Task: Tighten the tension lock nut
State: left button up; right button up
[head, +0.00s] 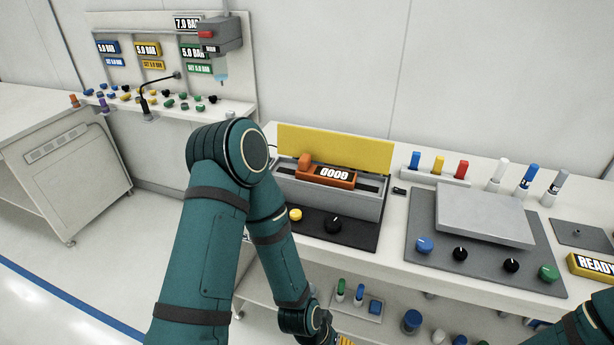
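I cannot pick out a tension lock nut for certain in the head view.
A second station with a flat grey plate (485,215) and several knobs stands to the right, beside a yellow READY sign (592,265). Colored pegs (439,164) stand behind. A lower shelf holds small parts (359,292). A gauge panel (150,45) is at the back left. Floor is open at left.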

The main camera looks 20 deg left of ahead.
aim_at(295, 215)
jog(key=i+u, duration=0.15)
jog(key=u, duration=0.2)
jog(key=i+u, duration=0.2)
jog(key=u, duration=0.15)
